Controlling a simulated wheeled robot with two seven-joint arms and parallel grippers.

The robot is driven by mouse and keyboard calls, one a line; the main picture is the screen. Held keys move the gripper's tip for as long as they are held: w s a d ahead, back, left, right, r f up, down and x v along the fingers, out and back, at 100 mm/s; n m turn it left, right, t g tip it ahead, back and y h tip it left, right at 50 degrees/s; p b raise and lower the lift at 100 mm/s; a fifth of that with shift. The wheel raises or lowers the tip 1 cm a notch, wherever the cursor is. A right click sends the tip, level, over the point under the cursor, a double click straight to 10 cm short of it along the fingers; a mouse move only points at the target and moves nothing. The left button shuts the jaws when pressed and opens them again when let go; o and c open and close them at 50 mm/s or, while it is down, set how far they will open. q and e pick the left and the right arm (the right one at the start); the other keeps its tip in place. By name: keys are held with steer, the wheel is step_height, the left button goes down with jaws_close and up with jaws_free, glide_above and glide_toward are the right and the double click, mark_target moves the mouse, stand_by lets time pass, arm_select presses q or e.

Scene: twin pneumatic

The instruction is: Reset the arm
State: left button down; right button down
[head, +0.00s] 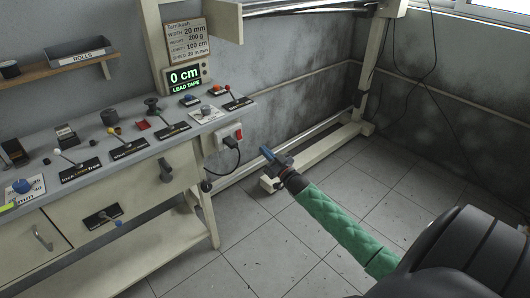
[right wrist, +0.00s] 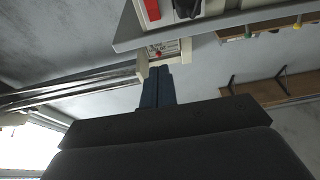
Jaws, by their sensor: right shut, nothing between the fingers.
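My right arm (head: 345,228), in a green quilted sleeve, comes in from the lower right in the head view. My right gripper (head: 266,152) is at its end, over the floor to the right of the control bench (head: 130,150). Its blue fingers are closed with nothing between them. In the right wrist view the blue fingers (right wrist: 157,85) lie together, pointing up the picture. The gripper appears apart from the bench. My left gripper is not in view.
The bench top carries several levers and knobs. A "0 cm" display (head: 184,77) stands behind. A beige metal frame (head: 317,152) stands near the gripper. Tiled floor (head: 235,240) is clear in front.

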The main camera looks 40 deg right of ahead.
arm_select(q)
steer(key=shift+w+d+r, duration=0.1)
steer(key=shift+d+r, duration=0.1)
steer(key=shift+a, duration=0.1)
